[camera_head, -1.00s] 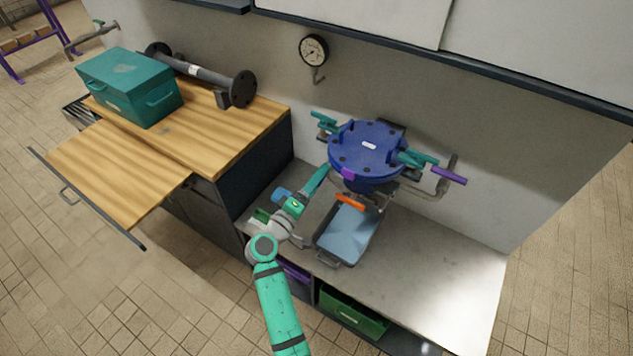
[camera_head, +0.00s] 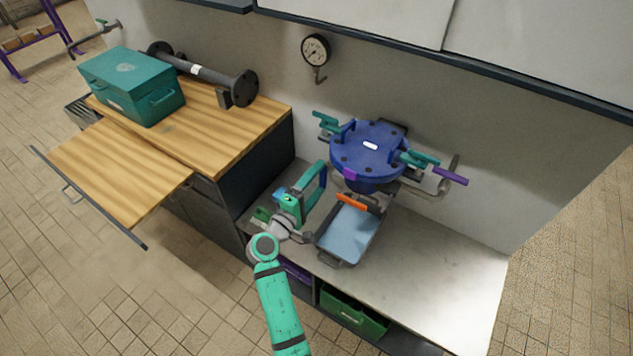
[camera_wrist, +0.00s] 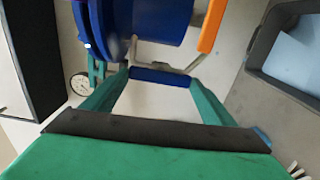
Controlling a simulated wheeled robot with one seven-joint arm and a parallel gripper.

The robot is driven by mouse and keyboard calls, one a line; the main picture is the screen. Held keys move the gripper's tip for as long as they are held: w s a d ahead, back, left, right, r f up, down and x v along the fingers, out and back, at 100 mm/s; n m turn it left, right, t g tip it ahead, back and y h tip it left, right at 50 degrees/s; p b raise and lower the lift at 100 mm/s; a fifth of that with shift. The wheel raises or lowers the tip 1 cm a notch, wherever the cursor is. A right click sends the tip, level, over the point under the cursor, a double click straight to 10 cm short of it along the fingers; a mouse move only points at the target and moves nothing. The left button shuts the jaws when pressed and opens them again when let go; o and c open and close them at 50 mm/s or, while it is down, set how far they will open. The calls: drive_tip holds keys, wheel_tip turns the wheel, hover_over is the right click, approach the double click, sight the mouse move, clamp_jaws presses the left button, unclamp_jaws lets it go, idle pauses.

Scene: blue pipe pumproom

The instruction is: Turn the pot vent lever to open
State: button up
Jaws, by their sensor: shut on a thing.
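The blue pot (camera_head: 368,150) stands against the wall over the worktop, its round lid upright and flat on top. My gripper (camera_head: 322,173) is at the pot's left front side. In the wrist view, my gripper's two green fingers (camera_wrist: 160,76) close on the ends of a short dark blue bar (camera_wrist: 161,75), apparently a lever handle. A thin metal pipe (camera_wrist: 165,55) runs just beyond the bar, below the pot body. Whether the bar joins this pipe is not clear. An orange lever (camera_head: 351,202) at the pot's front also shows in the wrist view (camera_wrist: 212,26).
A tray with light blue contents (camera_head: 320,240) lies close right of my gripper. A purple lever (camera_head: 450,176) sits on piping right of the pot. A gauge (camera_head: 315,49) hangs on the wall. The worktop's right part (camera_head: 440,265) is clear.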

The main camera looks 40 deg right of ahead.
drive_tip(key=shift+s+f, duration=0.1)
drive_tip(key=o, duration=1)
drive_tip(key=shift+o, duration=0.2)
drive_tip(key=shift+s+a, duration=0.1)
drive_tip(key=shift+a, duration=0.35)
drive_tip(key=v, duration=1)
